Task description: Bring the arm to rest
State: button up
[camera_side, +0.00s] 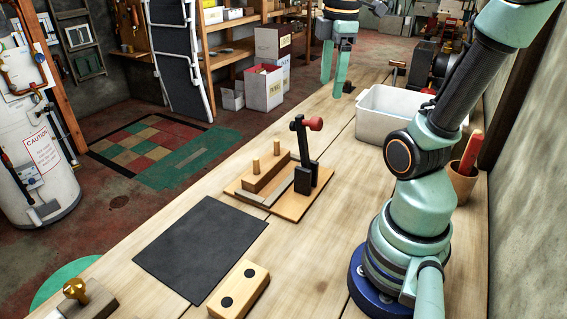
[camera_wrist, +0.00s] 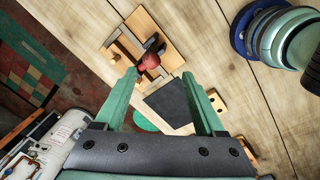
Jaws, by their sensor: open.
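My gripper (camera_side: 338,80) is at the top of the side view, pointing down with its two green fingers apart and nothing between them. In the wrist view my gripper (camera_wrist: 160,77) also shows its fingers spread and empty. It is raised above the wooden bench (camera_side: 310,245), beyond the clamp fixture. The clamp fixture (camera_side: 285,192), a wooden board with pegs and a red-knobbed dark lever, stands mid-bench. It shows ahead of the fingers in the wrist view (camera_wrist: 140,45). My gripper touches none of these things.
A white bin (camera_side: 385,118) and a pot (camera_side: 462,182) with a red-handled tool stand near my arm. A black mat (camera_side: 200,247), a wooden block with dark dots (camera_side: 240,288) and a brass-knobbed block (camera_side: 85,298) lie at the near end.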

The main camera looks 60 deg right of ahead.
jog(key=shift+r, duration=0.15)
jog(key=w+a+f+m+t, duration=0.2)
jog(key=a+m, duration=0.2)
jog(key=a, duration=0.4)
jog(key=w+a+f+m+t, duration=0.2)
jog(key=w+a+f+m, duration=0.1)
jog(key=a, duration=0.5)
jog(key=shift+w+a+f+m+t+y, duration=0.2)
jog(key=shift+w+f+m+t+y, duration=0.1)
jog(key=shift+m, duration=0.6)
jog(key=shift+r, duration=0.1)
